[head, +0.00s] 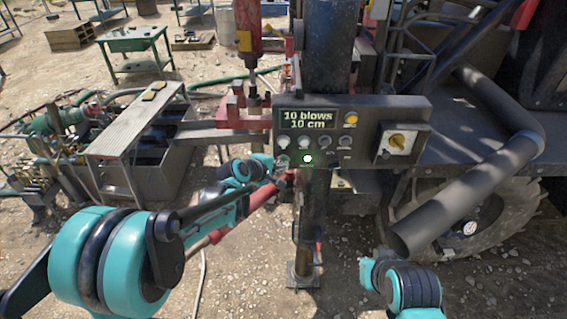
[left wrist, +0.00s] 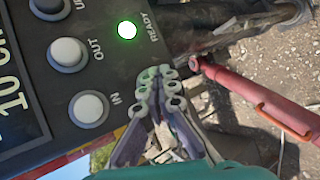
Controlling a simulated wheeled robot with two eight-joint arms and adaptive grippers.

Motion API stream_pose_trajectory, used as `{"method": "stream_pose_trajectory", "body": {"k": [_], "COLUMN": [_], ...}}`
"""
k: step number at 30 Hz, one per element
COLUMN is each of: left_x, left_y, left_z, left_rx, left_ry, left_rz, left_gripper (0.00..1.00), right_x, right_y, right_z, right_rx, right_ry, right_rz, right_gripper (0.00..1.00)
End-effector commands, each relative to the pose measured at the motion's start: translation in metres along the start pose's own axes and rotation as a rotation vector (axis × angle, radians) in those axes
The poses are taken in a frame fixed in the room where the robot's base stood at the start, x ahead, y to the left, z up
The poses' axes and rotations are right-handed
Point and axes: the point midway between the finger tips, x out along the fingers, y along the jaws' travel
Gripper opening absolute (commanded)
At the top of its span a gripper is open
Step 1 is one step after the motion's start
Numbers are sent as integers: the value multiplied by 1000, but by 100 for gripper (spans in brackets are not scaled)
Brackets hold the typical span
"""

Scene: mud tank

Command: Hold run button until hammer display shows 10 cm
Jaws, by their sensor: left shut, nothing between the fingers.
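The dark control panel (head: 372,104) carries a hammer display (head: 308,119) reading "10 blows 10 cm". Below it is a row of pale round buttons. In the left wrist view the IN button (left wrist: 88,110) and OUT button (left wrist: 67,54) show, with a lit green READY light (left wrist: 127,30), also lit in the head view (head: 307,158). An amber button (head: 351,118) sits right of the display; I cannot read its label. My left gripper (head: 282,163) is shut and empty at the panel's lower left edge. Its fingertips (left wrist: 158,76) lie beside the IN button, not over it.
A yellow rotary knob (head: 397,141) sits on a box at the panel's right. A dark vertical pipe (head: 331,45) stands behind the panel, and a thick dark pipe (head: 470,195) bends at the right. A metal-topped bench (head: 138,120) stands at the left.

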Motion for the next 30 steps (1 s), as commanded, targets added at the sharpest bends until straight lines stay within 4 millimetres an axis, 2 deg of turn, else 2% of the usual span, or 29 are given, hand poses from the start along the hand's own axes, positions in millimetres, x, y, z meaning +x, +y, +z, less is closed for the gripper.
{"method": "stream_pose_trajectory", "body": {"k": [10, 22, 30], "left_x": [-12, -15, -33], "left_y": [-9, -11, -24], "left_z": [9, 11, 24], "left_rx": [0, 0, 0], "left_ry": [0, 0, 0], "left_rz": [0, 0, 0], "left_gripper": [0, 0, 0], "right_x": [2, 2, 2], "right_y": [0, 0, 0], "right_z": [1, 1, 2], "right_rx": [0, 0, 0], "right_ry": [0, 0, 0], "right_rz": [0, 0, 0], "right_gripper": [0, 0, 0]}}
